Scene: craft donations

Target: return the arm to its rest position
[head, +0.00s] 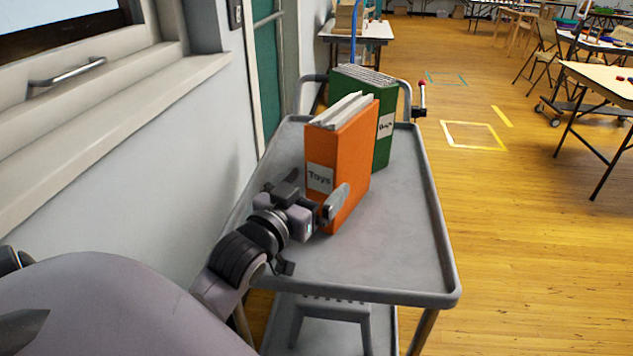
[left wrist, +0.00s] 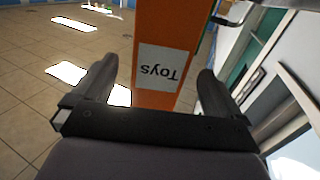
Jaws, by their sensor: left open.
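My left gripper (head: 316,190) is open in front of the orange binder (head: 352,150) labelled "Toys", which stands upright on the grey cart's top tray (head: 405,255). In the left wrist view, the orange binder (left wrist: 170,30) shows between and beyond the two spread fingers (left wrist: 156,80). A gap shows on each side of it, and nothing is held. Whether the fingertips reach past the binder's face is hard to tell. My right gripper is in neither view.
A green binder (head: 383,135) stands just behind the orange one. The wall and window ledge (head: 130,105) run close along the left. The front and right of the tray are bare. A grey stool (head: 330,318) sits on the cart's lower shelf. Open wooden floor lies to the right.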

